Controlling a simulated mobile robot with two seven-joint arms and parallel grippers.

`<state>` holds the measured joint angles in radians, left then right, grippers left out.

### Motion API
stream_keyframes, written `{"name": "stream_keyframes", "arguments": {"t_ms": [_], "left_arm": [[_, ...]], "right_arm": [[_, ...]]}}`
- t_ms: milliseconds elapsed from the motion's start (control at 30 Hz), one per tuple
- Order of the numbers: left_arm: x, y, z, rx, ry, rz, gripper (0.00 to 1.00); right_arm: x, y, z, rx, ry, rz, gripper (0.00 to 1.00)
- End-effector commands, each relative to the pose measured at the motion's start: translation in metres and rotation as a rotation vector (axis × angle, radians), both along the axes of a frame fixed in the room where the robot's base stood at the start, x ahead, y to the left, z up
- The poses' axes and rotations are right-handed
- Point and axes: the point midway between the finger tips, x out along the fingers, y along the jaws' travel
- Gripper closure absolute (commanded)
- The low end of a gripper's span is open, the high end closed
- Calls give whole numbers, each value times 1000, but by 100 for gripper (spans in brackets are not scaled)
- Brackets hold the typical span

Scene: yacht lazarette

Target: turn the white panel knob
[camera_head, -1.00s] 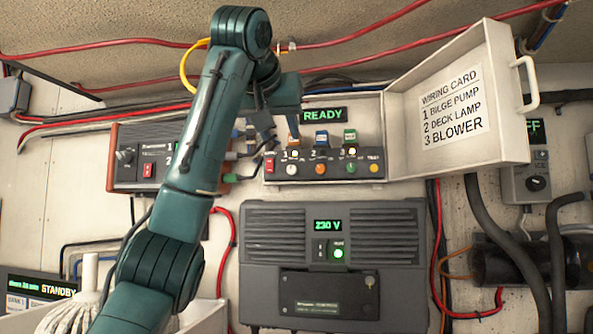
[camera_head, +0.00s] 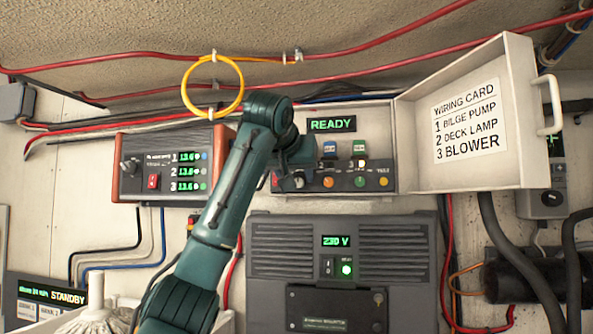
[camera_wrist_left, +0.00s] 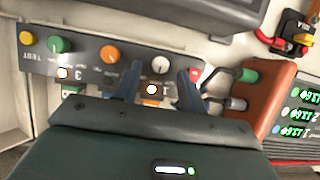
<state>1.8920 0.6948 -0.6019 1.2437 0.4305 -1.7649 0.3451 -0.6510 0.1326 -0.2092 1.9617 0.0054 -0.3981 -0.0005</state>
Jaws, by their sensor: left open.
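The white panel knob (camera_head: 298,182) sits at the left of the knob row on the small panel (camera_head: 345,187) in the open white box. In the left wrist view, which shows the panel upside down, the white knob (camera_wrist_left: 160,65) has a dark pointer line. My left gripper (camera_wrist_left: 157,80) is open, its blue fingers one on each side of the knob. I cannot tell whether they touch it. In the head view my left gripper (camera_head: 294,166) is just above and in front of the knob, and its fingers are mostly hidden. My right gripper is not in view.
An orange knob (camera_head: 328,182) and a green knob (camera_head: 359,181) are close beside it; a red switch (camera_wrist_left: 196,73) is on its other side. The open door (camera_head: 470,125) stands to the right. A red-ended box (camera_head: 172,165) is left, a grey inverter (camera_head: 341,270) below.

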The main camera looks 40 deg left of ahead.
Motion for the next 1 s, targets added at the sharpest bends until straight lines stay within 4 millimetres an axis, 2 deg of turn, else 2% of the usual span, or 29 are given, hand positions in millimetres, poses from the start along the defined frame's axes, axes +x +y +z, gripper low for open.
{"name": "stream_keyframes", "arguments": {"t_ms": [167,467,900,1000], "left_arm": [[11,6,-5,-1,2,1,59],[12,7,-6,0,0,0,59],[12,7,-6,0,0,0,95],[12,7,-6,0,0,0,100]], "right_arm": [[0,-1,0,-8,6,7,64],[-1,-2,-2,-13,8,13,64],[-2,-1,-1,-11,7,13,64],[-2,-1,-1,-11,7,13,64]]}}
